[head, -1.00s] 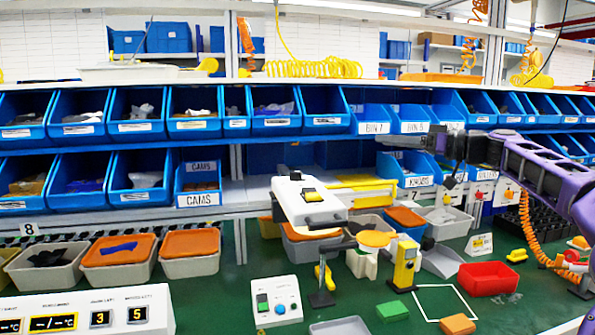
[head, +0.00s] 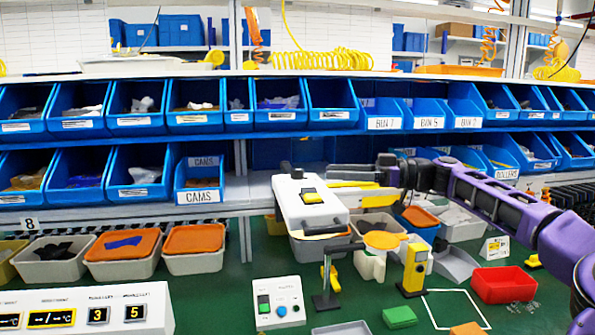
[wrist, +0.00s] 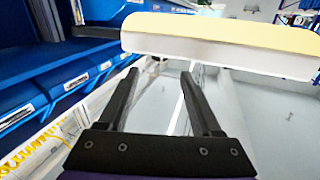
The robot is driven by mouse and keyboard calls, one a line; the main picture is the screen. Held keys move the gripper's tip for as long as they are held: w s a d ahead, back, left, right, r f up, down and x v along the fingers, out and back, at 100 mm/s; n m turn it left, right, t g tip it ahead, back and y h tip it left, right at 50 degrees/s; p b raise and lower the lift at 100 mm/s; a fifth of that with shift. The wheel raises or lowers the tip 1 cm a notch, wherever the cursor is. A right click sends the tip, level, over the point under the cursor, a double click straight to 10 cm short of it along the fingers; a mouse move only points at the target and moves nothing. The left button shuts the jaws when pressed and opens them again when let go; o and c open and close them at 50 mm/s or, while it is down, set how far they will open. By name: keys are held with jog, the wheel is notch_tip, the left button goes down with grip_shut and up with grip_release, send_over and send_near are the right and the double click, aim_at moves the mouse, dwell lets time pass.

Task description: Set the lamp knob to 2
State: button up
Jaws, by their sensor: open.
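No lamp knob with readable numbers shows clearly. A white box (head: 310,212) with a yellow square part (head: 311,196) on top stands at the middle of the green bench. A small white control box (head: 262,318) with a green button and a round blue part (head: 281,310) sits in front of it. I cannot tell which part is the lamp knob. My gripper (head: 338,176) is open and points left, near the white box's upper right in the picture. In the wrist view my gripper (wrist: 160,75) is empty, with a pale yellow-topped block (wrist: 225,38) beyond the fingers.
Rows of blue bins (head: 332,116) line the shelves behind. A yellow post device (head: 414,268), a red tray (head: 503,283) and a green block (head: 399,316) stand at the right. A white display panel (head: 150,310) is at the front left.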

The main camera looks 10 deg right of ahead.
aim_at(298, 169)
jog(key=x, duration=0.9)
jog(key=shift+w+a, duration=0.1)
grip_shut()
